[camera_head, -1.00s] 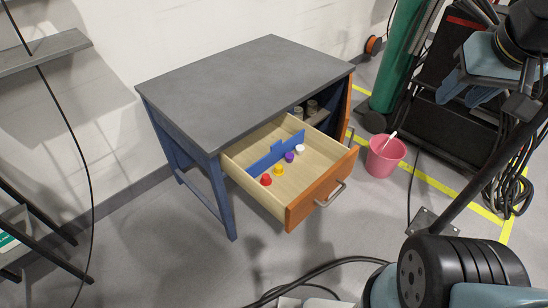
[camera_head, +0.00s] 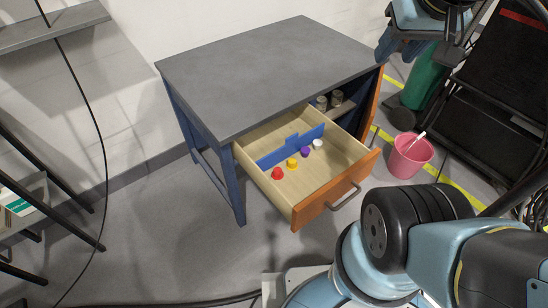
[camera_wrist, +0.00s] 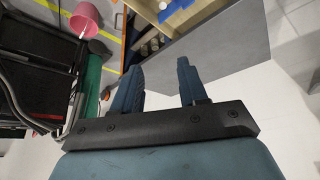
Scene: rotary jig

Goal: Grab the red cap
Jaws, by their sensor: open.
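The red cap (camera_head: 277,174) is in the open drawer (camera_head: 345,184), near its left side, in the head view. It is the leftmost of a row of caps beside a blue divider (camera_head: 290,149). My gripper (camera_wrist: 158,74) is open and empty in the wrist view, with its two blue-grey fingers spread apart. In the head view my gripper (camera_head: 388,45) is at the upper right, beyond the right end of the bench top, well apart from the red cap. The red cap cannot be made out in the wrist view.
A yellow cap (camera_head: 292,163), a purple cap (camera_head: 305,152) and a white cap (camera_head: 317,144) share the drawer. The grey bench top (camera_head: 270,70) overhangs its rear. A pink bucket (camera_head: 409,157) stands on the floor to the right.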

